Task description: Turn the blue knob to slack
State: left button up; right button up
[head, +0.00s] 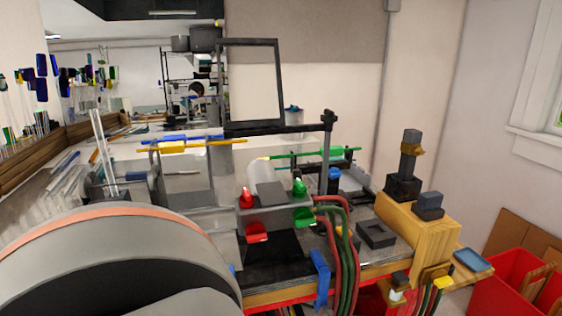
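A small blue knob-like piece (335,173) stands on the bench, right of the burner block and behind the hoses. It is small, and I cannot tell which way it is turned. The dark burner block (271,193) carries a red knob (246,197) and a green knob (299,188) on top. A red lever-like knob (257,232) and a green one (303,217) are on its front. Neither of my grippers shows. A large grey rounded part, likely my own arm, fills the lower left and hides the near bench there.
Red and green hoses (346,250) hang over the front edge by a blue clamp (320,275). A wooden block (410,222) with dark tools stands right. Yellow and green rods (309,153) lie across supports behind. Red bins (513,268) stand at far right.

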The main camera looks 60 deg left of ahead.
aim_at(333, 173)
jog(key=u, duration=1.55)
